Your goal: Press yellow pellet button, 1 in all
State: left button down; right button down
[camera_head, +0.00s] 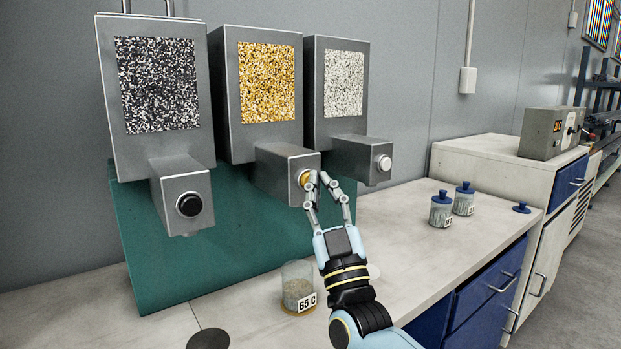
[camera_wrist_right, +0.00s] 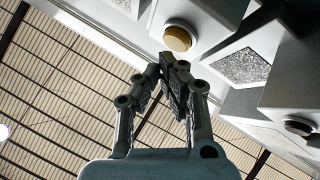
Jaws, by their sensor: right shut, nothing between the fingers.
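The yellow pellet button (camera_head: 304,179) is a round knob on the front of the spout box under the middle dispenser (camera_head: 267,82), whose window shows yellow pellets. My right gripper (camera_head: 318,180) is shut and empty, with its fingertips right beside the button and partly covering it. The button also shows in the right wrist view (camera_wrist_right: 178,39), just beyond the closed fingertips (camera_wrist_right: 172,66). I cannot tell whether they touch. My left gripper is not in view.
A dispenser with a black button (camera_head: 189,204) stands left, one with a white button (camera_head: 384,163) right. Two blue-lidded jars (camera_head: 441,211) stand further right. The bench between is clear.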

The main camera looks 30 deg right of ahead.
jog(key=shift+s, duration=0.15)
jog(key=s+p, duration=0.2)
jog(key=s, duration=0.3)
jog(key=shift+d, duration=0.2)
jog(key=shift+w, duration=0.1)
dwell(0.9)
